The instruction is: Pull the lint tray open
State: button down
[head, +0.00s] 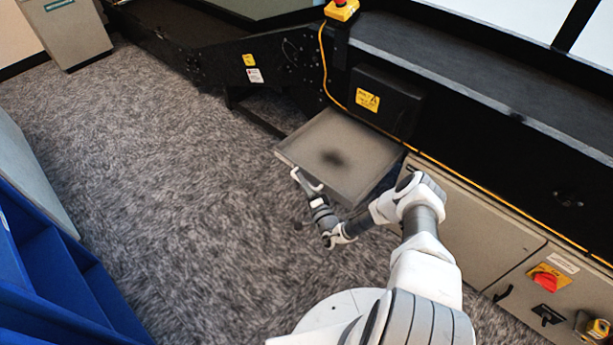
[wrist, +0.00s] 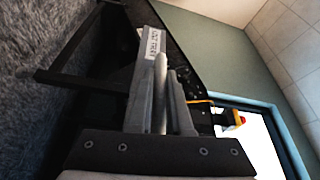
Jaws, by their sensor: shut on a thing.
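The lint tray (head: 312,146) is a shallow grey tray that stands out from the black machine front, with a dark patch on its floor. My gripper (head: 303,180) is at the tray's outer front edge, shut on its handle. In the wrist view my gripper (wrist: 168,75) has its fingers along a pale grey bar, the tray's handle (wrist: 160,82). A white label (wrist: 153,43) on the tray front is beside the fingertips. The fingers partly hide the handle, and it is too small to make out in the head view.
A black box with a yellow warning label (head: 367,100) is above the tray. A grey cabinet with a red switch (head: 545,280) is at right. Blue shelving (head: 60,270) stands at lower left. The carpet (head: 190,190) between is clear.

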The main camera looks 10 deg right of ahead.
jog(key=shift+s+a, duration=0.1)
jog(key=shift+s, duration=0.1)
jog(key=c, duration=0.8)
grip_release()
jog(key=shift+c, duration=0.2)
jog(key=p+v, duration=0.3)
jog(key=v, duration=1.4)
jog(key=shift+s+p, duration=0.2)
jog(key=shift+p, duration=0.15)
